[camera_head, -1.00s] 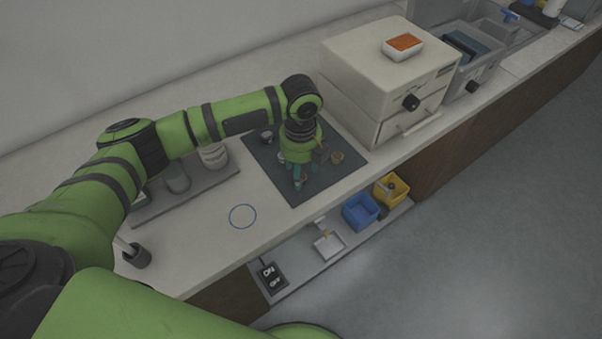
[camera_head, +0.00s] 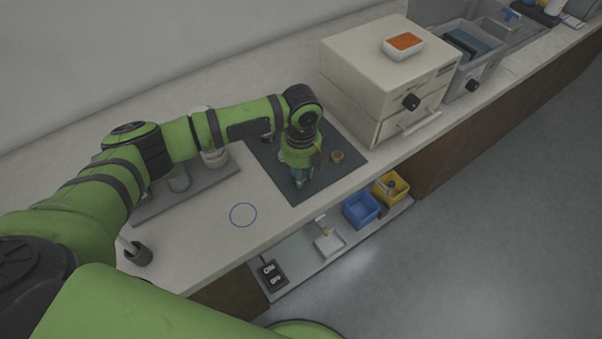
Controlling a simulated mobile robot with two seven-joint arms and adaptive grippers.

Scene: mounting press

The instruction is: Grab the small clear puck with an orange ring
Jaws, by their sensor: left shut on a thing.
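My left gripper (camera_head: 301,181) points down low over the dark mat (camera_head: 337,182) on the bench. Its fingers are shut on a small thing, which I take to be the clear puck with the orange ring. The puck is mostly hidden by the fingers and too small to make out clearly. From here I cannot tell whether it touches the mat. My right gripper is out of view.
A small tan round piece (camera_head: 337,156) stands on the mat close to the gripper's right. The cream press box (camera_head: 365,75) stands behind right. A grey tray (camera_head: 205,184) lies left. Blue (camera_head: 360,209) and yellow (camera_head: 399,184) bins sit on the lower front shelf. The bench around the blue ring (camera_head: 243,215) is clear.

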